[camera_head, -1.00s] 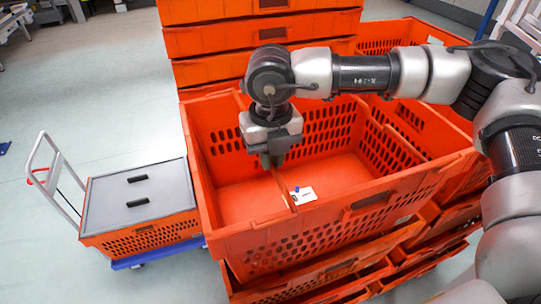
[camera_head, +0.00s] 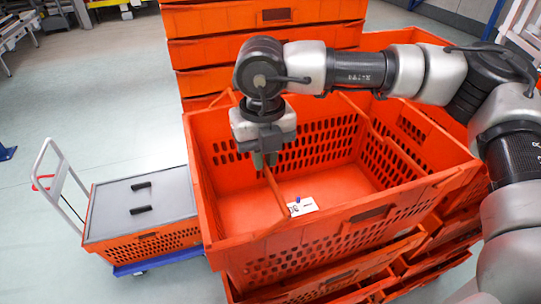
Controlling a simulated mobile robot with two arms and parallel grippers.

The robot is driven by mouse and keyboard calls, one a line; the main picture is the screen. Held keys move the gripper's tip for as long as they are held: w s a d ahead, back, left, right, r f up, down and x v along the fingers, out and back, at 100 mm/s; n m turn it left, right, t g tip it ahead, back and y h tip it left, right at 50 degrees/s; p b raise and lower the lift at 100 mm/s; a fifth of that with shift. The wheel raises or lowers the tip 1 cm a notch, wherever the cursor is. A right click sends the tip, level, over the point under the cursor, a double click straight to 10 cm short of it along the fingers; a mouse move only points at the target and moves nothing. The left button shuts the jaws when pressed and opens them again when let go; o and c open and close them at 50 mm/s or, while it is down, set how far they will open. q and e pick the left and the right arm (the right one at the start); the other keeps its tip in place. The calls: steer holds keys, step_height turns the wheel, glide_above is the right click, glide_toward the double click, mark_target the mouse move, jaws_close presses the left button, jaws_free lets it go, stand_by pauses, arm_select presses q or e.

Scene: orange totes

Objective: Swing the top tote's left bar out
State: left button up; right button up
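The orange top tote (camera_head: 330,222) stands open on a stack. Its thin orange left bar (camera_head: 276,192) crosses the inside from the back left toward the front wall. The tote's right bar (camera_head: 392,152) crosses near the right wall. My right gripper (camera_head: 265,162) points down inside the tote, with its fingertips at the left bar's middle. The fingers look close together and overlap the bar in this view. I cannot tell whether they grip it. My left gripper is not in view.
A white label (camera_head: 302,206) shows inside the tote near the front wall. More orange totes (camera_head: 262,15) are stacked behind it. A trolley with a grey-lidded tote (camera_head: 140,203) stands to the left.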

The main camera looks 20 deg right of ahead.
steer(key=shift+a+r, duration=0.25)
steer(key=shift+a, duration=0.2)
steer(key=shift+s+a+r, duration=0.1)
steer(key=shift+a+r, duration=0.2)
steer(key=shift+a, duration=0.3)
steer(key=shift+a+r, duration=0.25)
steer(key=shift+a, duration=0.45)
steer(key=shift+a+b, duration=0.4)
steer(key=shift+a, duration=0.7)
